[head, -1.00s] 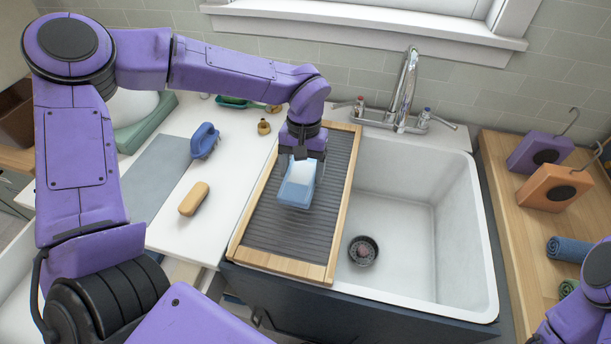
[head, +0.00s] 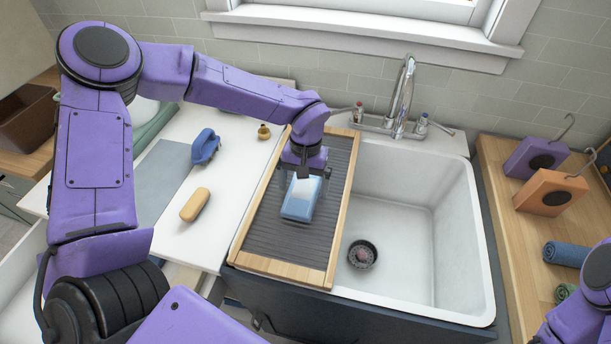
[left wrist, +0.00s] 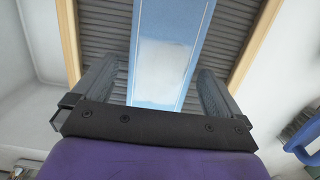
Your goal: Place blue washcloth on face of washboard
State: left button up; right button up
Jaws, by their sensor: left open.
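The blue washcloth (head: 300,198) is folded, with a white patch on top. It lies on the dark ridged face of the wood-framed washboard (head: 268,226), near its middle. My left gripper (head: 303,176) is just above the far end of the cloth, pointing down. In the left wrist view its fingers (left wrist: 162,92) are open, one on each side of the washcloth (left wrist: 168,50), with gaps between. The washboard's ridges (left wrist: 105,42) show on both sides of the cloth. The gripper hides part of the cloth. My right gripper is out of frame.
The sink basin (head: 400,240) is right of the washboard, with a faucet (head: 400,105) behind. A blue brush (head: 205,146) and a tan bar (head: 195,205) lie on the white counter at left. Rolled towels (head: 566,254) are on the wooden counter at right.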

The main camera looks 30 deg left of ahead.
aim_at(306, 181)
pick_arm(q)
notch_tip(306, 181, up, 12)
jog(key=w+b, duration=0.1)
jog(key=shift+w+a+b, duration=0.2)
jog(key=shift+w+b, duration=0.2)
jog(key=shift+f, duration=0.1)
